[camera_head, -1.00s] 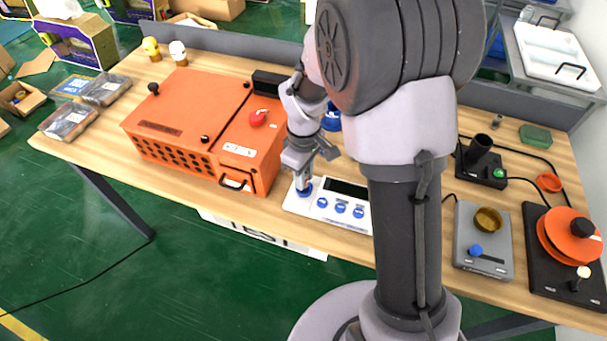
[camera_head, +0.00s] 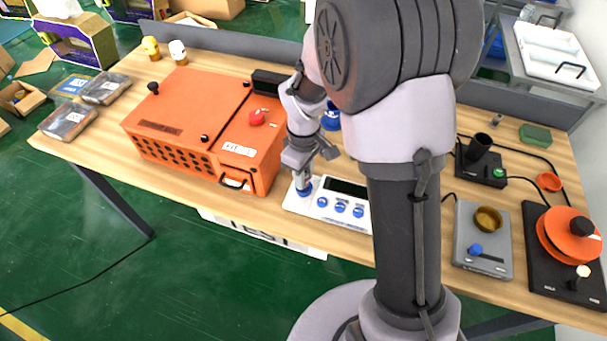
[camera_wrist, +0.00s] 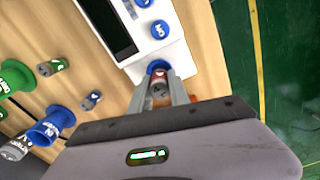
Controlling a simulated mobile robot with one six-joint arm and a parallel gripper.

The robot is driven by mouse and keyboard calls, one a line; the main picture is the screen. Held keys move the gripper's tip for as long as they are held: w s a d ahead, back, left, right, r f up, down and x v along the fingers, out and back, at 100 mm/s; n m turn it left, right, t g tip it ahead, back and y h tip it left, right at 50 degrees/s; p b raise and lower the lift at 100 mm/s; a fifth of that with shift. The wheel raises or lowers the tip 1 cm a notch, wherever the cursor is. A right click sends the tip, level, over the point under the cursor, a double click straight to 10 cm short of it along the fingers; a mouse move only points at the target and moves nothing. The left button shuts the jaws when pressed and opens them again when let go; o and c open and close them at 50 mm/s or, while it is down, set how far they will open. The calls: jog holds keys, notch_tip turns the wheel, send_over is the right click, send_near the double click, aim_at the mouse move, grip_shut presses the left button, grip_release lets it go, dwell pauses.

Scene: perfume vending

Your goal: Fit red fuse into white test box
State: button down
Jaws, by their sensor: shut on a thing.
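The white test box (camera_head: 323,208) lies flat near the table's front edge, with a dark display and several blue round parts. It also shows at the top of the wrist view (camera_wrist: 176,48). My gripper (camera_head: 304,184) points down over the box's left end. In the wrist view my gripper (camera_wrist: 162,86) is shut on the red fuse (camera_wrist: 158,75), which has a grey end. The fuse is at the blue socket (camera_wrist: 157,65) at the end of the box. The fingers hide part of it, so I cannot tell how deep it sits.
An orange machine (camera_head: 180,117) stands just left of the box. In the wrist view a grey-and-red fuse (camera_wrist: 53,67), a small blue fuse (camera_wrist: 91,100), a green holder (camera_wrist: 15,76) and a blue holder (camera_wrist: 46,131) stand on the table. A grey scale-like device (camera_head: 483,246) stands right.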

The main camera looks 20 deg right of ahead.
jog(key=shift+f+b, duration=0.5)
jog(key=shift+f, duration=0.2)
jog(key=shift+r, duration=0.1)
jog(key=shift+r+p, duration=1.8)
jog(key=shift+r, duration=0.2)
jog(key=shift+f, duration=0.1)
jog(key=shift+s, duration=0.1)
